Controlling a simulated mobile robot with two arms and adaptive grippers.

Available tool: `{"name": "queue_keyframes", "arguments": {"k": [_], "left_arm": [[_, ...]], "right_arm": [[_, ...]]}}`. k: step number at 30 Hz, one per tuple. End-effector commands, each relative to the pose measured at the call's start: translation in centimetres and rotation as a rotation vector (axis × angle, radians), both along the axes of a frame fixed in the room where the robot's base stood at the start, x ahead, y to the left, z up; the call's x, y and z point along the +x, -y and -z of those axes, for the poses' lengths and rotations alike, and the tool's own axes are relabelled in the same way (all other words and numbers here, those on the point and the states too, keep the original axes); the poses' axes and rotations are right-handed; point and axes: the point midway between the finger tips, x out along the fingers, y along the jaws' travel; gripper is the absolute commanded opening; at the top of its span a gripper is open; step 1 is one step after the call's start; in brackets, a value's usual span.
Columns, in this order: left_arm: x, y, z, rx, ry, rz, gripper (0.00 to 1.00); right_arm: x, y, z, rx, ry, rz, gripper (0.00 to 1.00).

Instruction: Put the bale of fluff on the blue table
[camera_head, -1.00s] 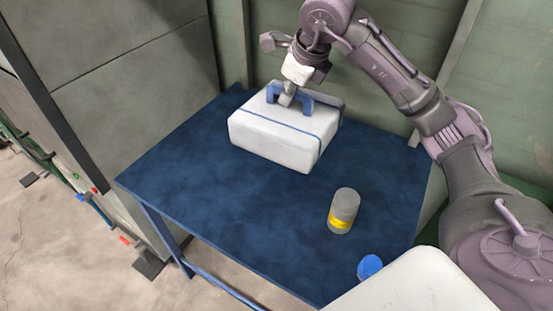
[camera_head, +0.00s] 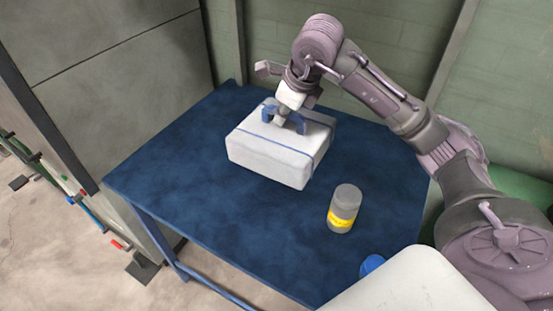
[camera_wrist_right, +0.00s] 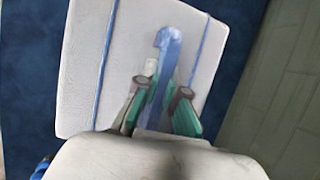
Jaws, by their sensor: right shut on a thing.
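The bale of fluff (camera_head: 268,158) is a white block with blue straps and a blue handle on top. It is over the far middle part of the blue table (camera_head: 185,180), level, and looks to be on the top or very close to it; I cannot tell if it touches. My right gripper (camera_head: 281,118) is above the bale and shut on its blue handle. In the right wrist view the green-padded fingers (camera_wrist_right: 160,100) sit on both sides of the handle (camera_wrist_right: 168,50), with the bale (camera_wrist_right: 85,85) below. My left gripper is out of view.
A grey can with a yellow band (camera_head: 343,209) stands on the table to the right of the bale. A blue-topped item (camera_head: 371,264) is at the near right edge, partly hidden. Green walls (camera_head: 390,40) are close behind. The table's left part is clear.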

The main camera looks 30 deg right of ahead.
Motion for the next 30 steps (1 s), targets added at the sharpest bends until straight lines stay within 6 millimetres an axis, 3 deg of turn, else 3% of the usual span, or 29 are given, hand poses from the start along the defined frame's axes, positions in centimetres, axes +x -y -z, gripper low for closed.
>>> {"name": "queue_keyframes", "arguments": {"k": [6, 18, 30], "left_arm": [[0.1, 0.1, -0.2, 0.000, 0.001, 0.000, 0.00], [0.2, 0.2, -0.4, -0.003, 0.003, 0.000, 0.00], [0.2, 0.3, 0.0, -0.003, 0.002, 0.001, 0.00]], "right_arm": [[-0.1, 0.0, 3.7, 0.000, -0.001, 0.000, 0.00], [0.0, 0.0, 8.0, 0.000, 0.000, 0.000, 0.00], [0.0, 0.0, 8.6, 0.000, 0.004, -0.001, 0.00]]}}
